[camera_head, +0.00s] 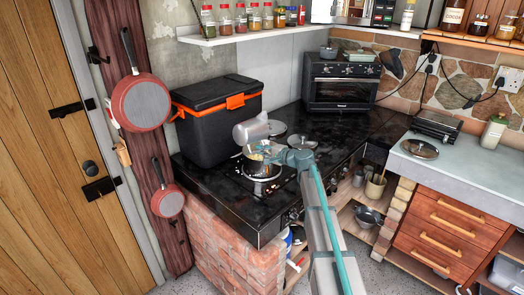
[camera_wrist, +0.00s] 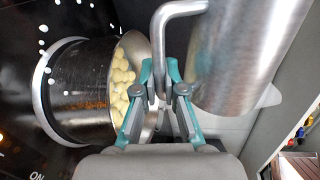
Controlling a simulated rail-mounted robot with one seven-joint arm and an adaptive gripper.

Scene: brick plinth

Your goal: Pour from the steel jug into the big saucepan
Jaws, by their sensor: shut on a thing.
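The steel jug (camera_head: 250,130) is held above the big saucepan (camera_head: 262,168), tipped well over on its side. In the wrist view the jug's body (camera_wrist: 240,50) fills the upper right. My gripper (camera_head: 284,156) is shut on the jug's handle (camera_wrist: 165,22); its teal fingers (camera_wrist: 160,88) show on both sides of it. The saucepan (camera_wrist: 75,90) stands on the black cooktop, with pale yellow round pieces (camera_wrist: 122,80) inside. Neither view clearly shows the inside of the jug or any stream of liquid.
White specks (camera_wrist: 43,28) lie on the cooktop around the saucepan. A black cool box (camera_head: 215,120) with orange trim stands to the left. A lid (camera_head: 303,142) lies behind the saucepan, and a small oven (camera_head: 342,82) stands farther back. Clear cooktop lies toward the right.

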